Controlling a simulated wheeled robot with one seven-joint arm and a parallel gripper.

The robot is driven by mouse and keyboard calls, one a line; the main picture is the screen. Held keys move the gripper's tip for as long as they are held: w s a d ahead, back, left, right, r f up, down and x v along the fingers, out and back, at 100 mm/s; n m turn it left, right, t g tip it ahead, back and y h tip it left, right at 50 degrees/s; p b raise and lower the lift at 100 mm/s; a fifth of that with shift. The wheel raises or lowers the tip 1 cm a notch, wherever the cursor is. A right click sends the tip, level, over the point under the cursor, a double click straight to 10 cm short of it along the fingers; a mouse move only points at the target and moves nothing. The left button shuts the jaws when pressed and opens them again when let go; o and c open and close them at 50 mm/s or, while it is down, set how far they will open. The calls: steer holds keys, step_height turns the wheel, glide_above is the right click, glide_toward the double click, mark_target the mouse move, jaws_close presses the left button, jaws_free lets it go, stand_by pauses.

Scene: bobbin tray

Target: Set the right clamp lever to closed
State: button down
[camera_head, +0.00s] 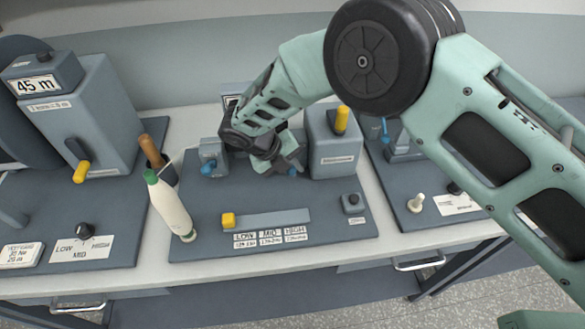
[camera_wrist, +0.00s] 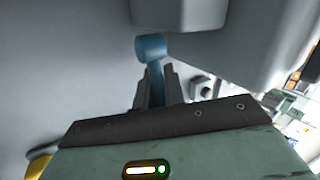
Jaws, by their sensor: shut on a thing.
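The right clamp lever is blue with a round hub and a thin arm. In the wrist view the lever (camera_wrist: 151,48) enters between my two fingers, with its hub just beyond the tips. In the head view only a small blue part (camera_head: 292,172) shows beside my gripper (camera_head: 287,163); the rest of the lever is hidden by the gripper and wrist. The gripper also shows in the wrist view (camera_wrist: 155,92), shut on the lever's arm. The left clamp has a similar blue lever (camera_head: 208,168), with nothing touching it. Whether the right lever is open or closed cannot be told.
A grey block with a yellow lever (camera_head: 342,120) stands just right of my gripper. A yellow slider (camera_head: 229,220) sits on a rail in front. A small black-knobbed box (camera_head: 353,202) is at front right.

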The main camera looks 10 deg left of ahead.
steer(key=shift+s+d+f+g+h, duration=0.1)
steer(key=shift+s+d+g+h, duration=0.15)
steer(key=shift+g, duration=0.35)
steer(key=c, duration=1.5)
jaws_free()
steer(key=shift+a+r, duration=0.1)
steer(key=shift+r, duration=0.1)
steer(key=shift+a+r+b, duration=0.35)
steer(key=shift+r+b, duration=0.1)
steer(key=shift+b, duration=0.05)
steer(key=shift+b+v, duration=2.4)
steer(key=shift+v, duration=5.75)
